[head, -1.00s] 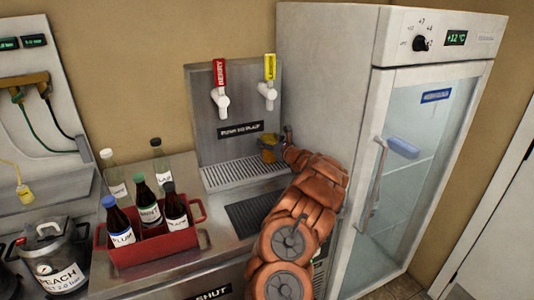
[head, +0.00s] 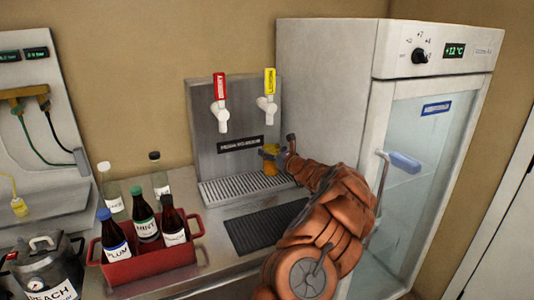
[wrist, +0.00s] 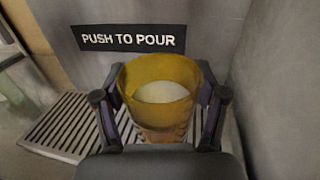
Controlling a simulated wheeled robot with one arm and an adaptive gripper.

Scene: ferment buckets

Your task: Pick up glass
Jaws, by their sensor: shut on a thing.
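The glass (wrist: 160,84) is amber and see-through, and its open rim faces the camera in the wrist view. A pale round area shows inside it. My gripper (wrist: 160,105) is shut on the glass, with a dark finger on each side of it. In the head view the glass (head: 270,157) is a small amber shape in front of the tap panel's right part, near the right end of the drip grate. My gripper (head: 279,155) is at its right side there. Whether the glass touches the surface below cannot be told.
The steel tap panel (head: 206,128) carries a red-handled tap (head: 220,104) and a yellow-handled tap (head: 267,100). The drip grate (head: 235,188) lies below, with a dark mat (head: 265,227) in front. A red bottle carrier (head: 152,264) stands left; a fridge (head: 330,90) stands close right.

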